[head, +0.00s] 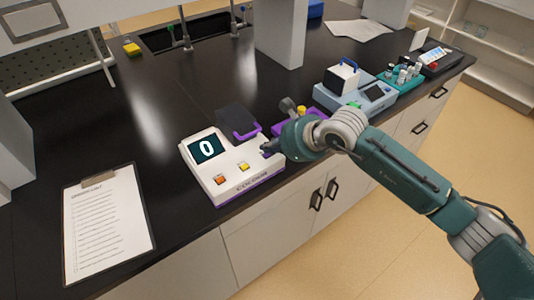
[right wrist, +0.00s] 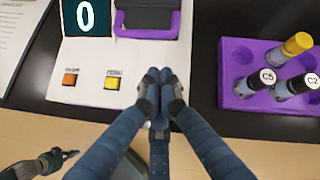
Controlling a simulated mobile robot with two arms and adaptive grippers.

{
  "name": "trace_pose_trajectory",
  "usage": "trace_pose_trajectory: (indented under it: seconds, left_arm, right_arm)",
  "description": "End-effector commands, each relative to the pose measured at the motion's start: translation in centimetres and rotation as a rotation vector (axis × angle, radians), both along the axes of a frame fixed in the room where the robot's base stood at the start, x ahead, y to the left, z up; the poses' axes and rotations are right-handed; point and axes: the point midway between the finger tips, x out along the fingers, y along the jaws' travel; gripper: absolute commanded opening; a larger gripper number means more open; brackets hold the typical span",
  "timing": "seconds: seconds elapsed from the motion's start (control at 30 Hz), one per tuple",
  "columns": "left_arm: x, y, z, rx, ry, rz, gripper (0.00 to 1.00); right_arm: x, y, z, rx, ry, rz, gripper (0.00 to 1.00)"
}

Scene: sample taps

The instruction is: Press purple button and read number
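A white counter device (head: 235,185) with a purple base edge stands near the bench's front edge. Its dark screen (head: 207,148) reads 0, and the right wrist view also shows 0 (right wrist: 86,15). An orange button (head: 219,180) and a yellow button (head: 243,167) sit on its front panel. A dark lid with a purple rim (head: 246,133) is at its back right. No purple button shows; my right gripper covers part of the panel right of the yellow button. My right gripper (right wrist: 158,76) is shut and empty over that part. My left gripper (right wrist: 68,155) shows small at the lower left.
A purple rack (right wrist: 234,98) with capped vials stands right of the device. A clipboard (head: 108,222) lies to the left. A blue-grey scale (head: 355,95) and a teal vial tray (head: 408,84) stand farther right. Bare bench lies behind the device.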

Motion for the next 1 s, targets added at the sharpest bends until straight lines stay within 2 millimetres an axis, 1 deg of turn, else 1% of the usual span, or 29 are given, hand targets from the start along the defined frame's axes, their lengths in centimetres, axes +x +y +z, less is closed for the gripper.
trace_pose_trajectory:
  seconds: [0.77,1.0]
  left_arm:
    - [0.02,0.00,-1.01,0.000,0.000,0.000,0.00]
    - [0.03,-0.01,-0.92,0.000,0.000,0.000,0.00]
  right_arm:
    - [-0.01,-0.02,-0.79,-0.001,0.000,0.000,0.00]
    - [-0.03,-0.02,-0.75,-0.001,0.001,0.000,0.00]
